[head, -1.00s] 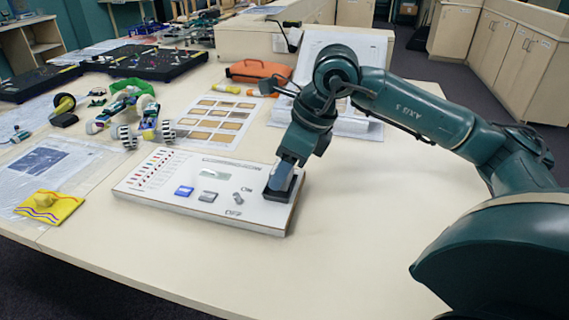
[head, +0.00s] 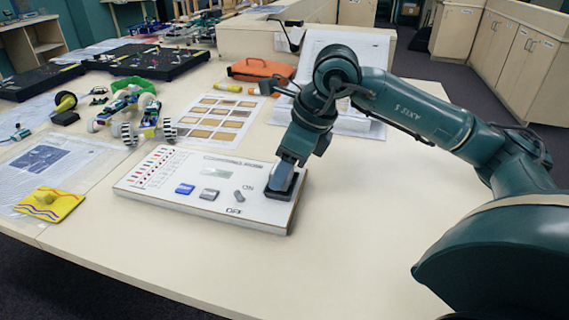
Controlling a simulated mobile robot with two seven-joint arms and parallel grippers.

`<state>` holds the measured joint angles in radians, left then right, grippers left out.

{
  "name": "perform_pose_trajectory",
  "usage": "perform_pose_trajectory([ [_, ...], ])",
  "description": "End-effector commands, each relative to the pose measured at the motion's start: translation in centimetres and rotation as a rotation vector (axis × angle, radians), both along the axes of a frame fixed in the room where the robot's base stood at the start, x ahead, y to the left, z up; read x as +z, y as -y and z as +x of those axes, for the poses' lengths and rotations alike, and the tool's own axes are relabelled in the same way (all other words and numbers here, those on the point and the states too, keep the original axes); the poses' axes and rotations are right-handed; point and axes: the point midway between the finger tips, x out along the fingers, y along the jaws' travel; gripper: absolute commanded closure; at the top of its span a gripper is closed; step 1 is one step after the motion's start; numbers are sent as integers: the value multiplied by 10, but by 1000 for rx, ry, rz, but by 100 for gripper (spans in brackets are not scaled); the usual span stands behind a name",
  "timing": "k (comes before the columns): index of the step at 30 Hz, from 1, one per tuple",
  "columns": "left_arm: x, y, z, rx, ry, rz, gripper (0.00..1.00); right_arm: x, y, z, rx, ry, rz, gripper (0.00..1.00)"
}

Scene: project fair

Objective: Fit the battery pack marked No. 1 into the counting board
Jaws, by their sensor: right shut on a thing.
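The white counting board (head: 225,168) lies flat on the table, with a blue button, a grey button, a small display and a switch marked ON and OFF. A dark bay (head: 278,196) is at its right end. My right gripper (head: 284,176) points down into this bay and is shut on a blue-grey block, the battery pack (head: 282,178). The pack sits in or right at the bay; the gripper hides part of it, and I cannot tell how deep it is. No marking on the pack can be read. My left gripper is not in view.
A sheet of brown swatches (head: 215,120) lies behind the board, with an orange case (head: 262,72) beyond it. Wheeled models (head: 140,115) and a yellow pouch (head: 50,203) are at the left. The table is clear in front and to the right of the board.

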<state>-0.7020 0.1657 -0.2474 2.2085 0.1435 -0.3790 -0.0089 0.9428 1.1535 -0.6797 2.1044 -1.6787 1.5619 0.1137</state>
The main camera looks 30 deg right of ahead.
Motion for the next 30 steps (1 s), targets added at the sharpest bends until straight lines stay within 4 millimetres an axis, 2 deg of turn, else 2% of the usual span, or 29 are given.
perform_pose_trajectory([
  [17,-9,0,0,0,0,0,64,-9,0,0,0,1,1,73],
  [18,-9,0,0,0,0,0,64,-9,0,0,0,1,1,48],
  [21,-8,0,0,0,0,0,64,-9,0,0,0,0,0,40],
  [23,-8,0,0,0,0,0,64,-9,0,0,0,0,0,35],
  [24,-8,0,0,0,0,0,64,-9,0,0,0,-1,0,45],
  [27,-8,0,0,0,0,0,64,-9,0,0,0,-1,0,38],
  [30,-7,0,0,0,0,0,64,-9,0,0,0,-2,-1,38],
])
